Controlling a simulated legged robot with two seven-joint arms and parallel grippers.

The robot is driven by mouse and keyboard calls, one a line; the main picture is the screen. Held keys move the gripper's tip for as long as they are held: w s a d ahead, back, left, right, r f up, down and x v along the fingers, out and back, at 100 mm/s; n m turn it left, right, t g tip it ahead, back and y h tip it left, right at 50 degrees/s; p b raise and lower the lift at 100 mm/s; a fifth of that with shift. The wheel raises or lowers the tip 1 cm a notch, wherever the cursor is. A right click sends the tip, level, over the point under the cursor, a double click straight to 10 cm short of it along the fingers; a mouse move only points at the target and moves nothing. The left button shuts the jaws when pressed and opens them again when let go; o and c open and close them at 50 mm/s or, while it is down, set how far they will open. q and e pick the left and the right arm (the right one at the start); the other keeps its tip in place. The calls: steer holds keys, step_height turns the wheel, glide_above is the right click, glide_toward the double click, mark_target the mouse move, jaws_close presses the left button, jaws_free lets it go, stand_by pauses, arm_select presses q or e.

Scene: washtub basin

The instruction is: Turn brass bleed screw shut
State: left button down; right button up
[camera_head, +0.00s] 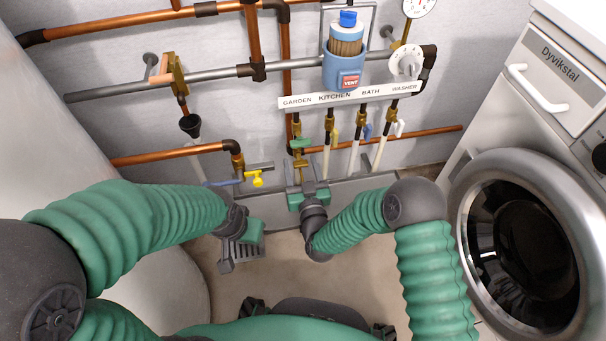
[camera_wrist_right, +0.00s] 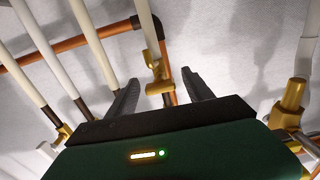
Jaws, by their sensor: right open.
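My right gripper (camera_head: 306,169) is open at the foot of the GARDEN line, its fingers pointing at the wall. In the right wrist view, the open jaws (camera_wrist_right: 158,92) straddle a brass fitting (camera_wrist_right: 154,76) with a stubby projection. The fitting sits slightly beyond the fingertips, with no clear contact. In the head view, brass of the GARDEN line (camera_head: 297,128) shows above the gripper, near a green handle. I cannot tell for sure which brass part is the bleed screw. My left gripper (camera_head: 238,250) hangs low at left, away from the pipes; its jaw opening is unclear.
KITCHEN, BATH and WASHER lines with a yellow lever (camera_head: 335,133), a blue lever (camera_head: 368,131) and a white lever (camera_head: 399,128) stand close right. A yellow tap (camera_head: 257,178) is left. A washing machine (camera_head: 525,235) fills the right side. The floor between is clear.

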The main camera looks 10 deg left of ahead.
steer(key=p+v, duration=0.2)
steer(key=v, duration=1.4)
steer(key=shift+s+p, duration=0.3)
steer(key=shift+p, duration=0.1)
